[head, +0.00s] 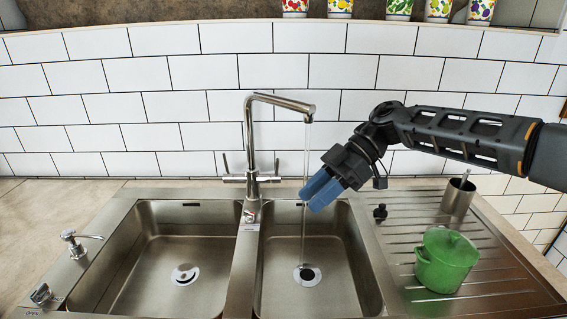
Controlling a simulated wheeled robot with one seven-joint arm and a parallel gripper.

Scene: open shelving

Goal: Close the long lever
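A steel faucet (251,140) stands behind the divider between two sink basins, its spout turned over the right basin. A thin stream of water (304,200) runs from it. A thin upright lever (226,166) rises at the faucet's left side, and another (277,167) at its right. I cannot tell which is the long lever; a small handle (41,294) also sits at the front left beside small labels. My gripper (319,189), with blue fingers, hangs over the back of the right basin, right of the faucet, apart from the levers. Its finger gap is unclear.
A soap dispenser (74,243) is at left. The left basin (145,275) is empty. Patterned cups (399,8) line the shelf above.

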